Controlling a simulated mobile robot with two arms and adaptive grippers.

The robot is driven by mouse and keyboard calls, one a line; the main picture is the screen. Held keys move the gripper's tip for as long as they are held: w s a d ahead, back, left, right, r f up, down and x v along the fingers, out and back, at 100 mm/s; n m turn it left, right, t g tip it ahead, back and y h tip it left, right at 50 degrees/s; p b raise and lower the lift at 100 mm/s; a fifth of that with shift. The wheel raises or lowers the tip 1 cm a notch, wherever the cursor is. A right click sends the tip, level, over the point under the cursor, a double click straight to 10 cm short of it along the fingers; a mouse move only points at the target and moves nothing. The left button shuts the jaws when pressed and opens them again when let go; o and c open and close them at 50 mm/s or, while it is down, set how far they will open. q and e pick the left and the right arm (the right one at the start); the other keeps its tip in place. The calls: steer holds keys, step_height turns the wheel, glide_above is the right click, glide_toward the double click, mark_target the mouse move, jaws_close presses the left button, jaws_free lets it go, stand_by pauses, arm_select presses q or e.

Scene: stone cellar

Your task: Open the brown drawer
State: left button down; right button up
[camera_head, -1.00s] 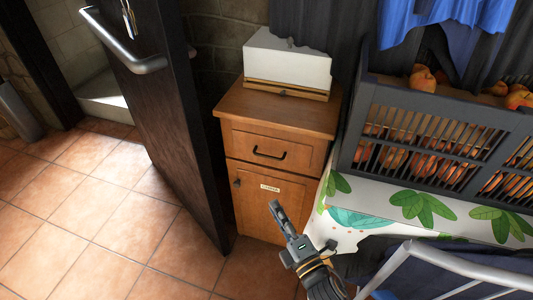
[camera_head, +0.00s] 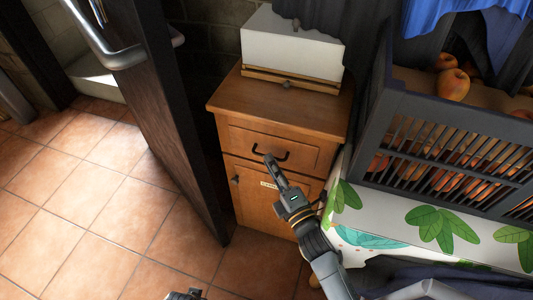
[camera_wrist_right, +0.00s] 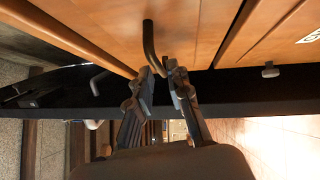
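The brown drawer (camera_head: 299,148) is the top front of a wooden cabinet, with a dark bar handle (camera_head: 287,156). It looks shut. In the right wrist view, the handle (camera_wrist_right: 149,40) runs down to the gap between the two fingertips (camera_wrist_right: 160,75). The fingers look apart, not clearly pressed on it. My left gripper (camera_head: 186,295) shows only as a small dark part at the bottom edge, so its state is hidden.
Below the drawer is a cabinet door (camera_head: 258,205) with a small knob. A white box (camera_head: 290,45) stands on the cabinet. A dark open door (camera_head: 160,110) is close on the left. A crate of fruit (camera_head: 440,125) is on the right. Tiled floor (camera_head: 95,210) is free at lower left.

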arm_select(q)
steer(key=shift+w+r, duration=0.15)
steer(key=shift+r, duration=0.05)
arm_select(e)
steer(key=shift+x, duration=1.7)
steer(key=shift+c, duration=0.4)
jaws_close()
steer(key=shift+f, duration=0.1)
